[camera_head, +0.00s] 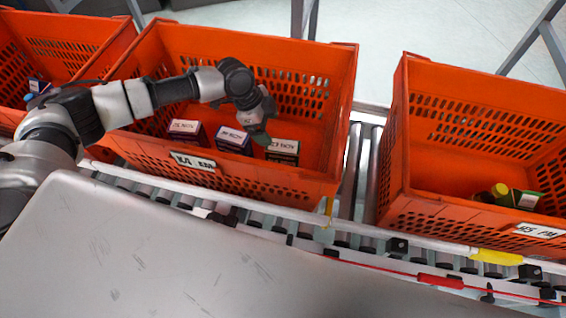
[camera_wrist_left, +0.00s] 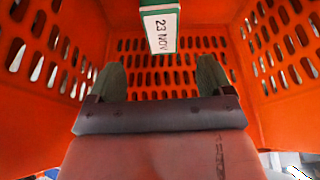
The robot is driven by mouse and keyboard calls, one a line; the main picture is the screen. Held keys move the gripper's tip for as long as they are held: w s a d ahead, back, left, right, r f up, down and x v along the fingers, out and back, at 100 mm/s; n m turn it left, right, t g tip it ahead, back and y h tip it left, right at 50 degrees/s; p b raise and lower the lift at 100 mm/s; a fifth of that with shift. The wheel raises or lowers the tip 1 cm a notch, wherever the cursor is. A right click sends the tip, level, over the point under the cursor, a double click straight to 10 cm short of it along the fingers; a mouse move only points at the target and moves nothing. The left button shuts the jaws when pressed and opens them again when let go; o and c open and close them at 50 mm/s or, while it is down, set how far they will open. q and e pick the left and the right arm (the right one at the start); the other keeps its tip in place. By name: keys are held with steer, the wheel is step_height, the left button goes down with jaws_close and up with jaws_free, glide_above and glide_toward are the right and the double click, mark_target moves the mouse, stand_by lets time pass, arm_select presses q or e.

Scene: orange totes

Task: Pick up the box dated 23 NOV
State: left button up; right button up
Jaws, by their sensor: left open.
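The box dated 23 NOV (camera_wrist_left: 160,30) shows at the top middle of the left wrist view, with a white label face and green sides. My left gripper (camera_head: 262,136) reaches down into this tote, just beside and above that box. In the left wrist view, its two fingers (camera_wrist_left: 161,75) are apart with nothing between them. My right gripper is not in view.
A maroon box (camera_head: 187,131) and a blue-purple box (camera_head: 233,140) stand left of the green one. The right tote (camera_head: 420,203) holds a few small items, and another tote (camera_head: 62,36) is at the left. The totes stand on a roller conveyor (camera_head: 355,180).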

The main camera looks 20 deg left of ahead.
mark_target(282, 146)
arm_select(q)
steer(key=b+x, duration=0.1)
steer(key=x, duration=0.8)
steer(key=shift+w+d+f, duration=0.15)
steer(key=shift+f, duration=0.15)
steer(key=shift+d+f, duration=0.1)
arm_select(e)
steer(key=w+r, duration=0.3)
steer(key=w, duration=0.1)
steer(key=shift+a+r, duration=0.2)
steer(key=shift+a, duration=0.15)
arm_select(q)
steer(key=shift+f, duration=0.1)
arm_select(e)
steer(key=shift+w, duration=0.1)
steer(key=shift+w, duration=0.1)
arm_select(q)
steer(key=shift+f+b, duration=0.15)
steer(key=shift+b, duration=0.15)
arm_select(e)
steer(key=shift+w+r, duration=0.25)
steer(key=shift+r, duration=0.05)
arm_select(q)
steer(key=shift+c, duration=0.2)
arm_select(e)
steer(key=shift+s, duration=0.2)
